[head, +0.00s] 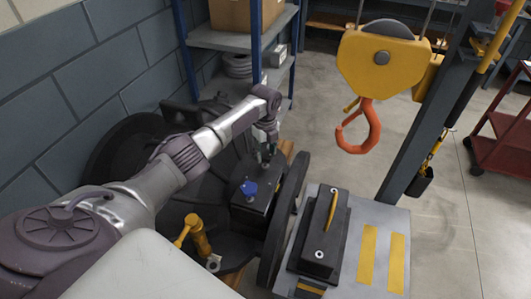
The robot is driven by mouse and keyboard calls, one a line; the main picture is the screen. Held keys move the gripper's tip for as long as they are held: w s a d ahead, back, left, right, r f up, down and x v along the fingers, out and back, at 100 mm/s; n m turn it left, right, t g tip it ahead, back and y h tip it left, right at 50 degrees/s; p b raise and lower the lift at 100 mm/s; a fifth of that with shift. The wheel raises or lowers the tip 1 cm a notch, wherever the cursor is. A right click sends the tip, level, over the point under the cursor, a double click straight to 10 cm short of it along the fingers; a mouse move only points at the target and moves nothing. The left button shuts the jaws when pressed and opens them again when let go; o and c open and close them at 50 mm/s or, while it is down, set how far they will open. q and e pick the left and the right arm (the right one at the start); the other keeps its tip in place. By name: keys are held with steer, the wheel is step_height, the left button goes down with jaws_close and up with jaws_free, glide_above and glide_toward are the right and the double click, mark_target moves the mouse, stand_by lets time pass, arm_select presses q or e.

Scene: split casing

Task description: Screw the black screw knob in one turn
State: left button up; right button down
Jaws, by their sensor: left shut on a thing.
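My left arm comes in from the left and reaches over a dark split casing (285,190). My left gripper (265,158) points down at the far end of the black box (252,207) on the casing. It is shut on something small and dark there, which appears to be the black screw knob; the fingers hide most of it. A blue knob (249,188) stands on the same box, nearer to me and apart from the gripper. My right gripper is not in view.
A yellow valve-like part (198,236) stands left of the box. A black cover with a yellow handle (325,230) lies on a grey plate (391,222) at right. An orange hook (358,133) hangs from a yellow hoist block (383,62). Shelving (232,40) stands behind.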

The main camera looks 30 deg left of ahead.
mark_target(266, 154)
arm_select(q)
steer(key=shift+r+m, duration=0.1)
steer(key=shift+m, duration=0.8)
steer(key=o, duration=1.2)
steer(key=shift+c, duration=0.2)
step_height(266, 154, up, 12)
